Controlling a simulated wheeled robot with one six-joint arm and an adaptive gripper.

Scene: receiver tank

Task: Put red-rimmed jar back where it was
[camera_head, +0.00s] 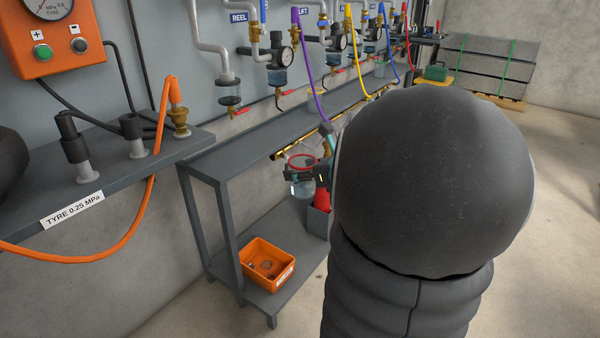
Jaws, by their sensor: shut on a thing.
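The red-rimmed jar (302,190) is a clear glass with a red ring at its top. It shows near the middle of the head view, in front of the long grey bench. My gripper (305,174) is dark and is shut on the jar just below its rim. The jar looks upright and held in the air, below the level of the bench top. My large dark arm link covers the right middle of the view and hides part of my arm and the bench behind it.
The long grey bench (225,152) runs along the wall under gauges and hoses. Its lower shelf (255,302) carries an orange bin (267,263) and a grey box (318,224) with a red thing in it. A shelf with an orange hose stands at left.

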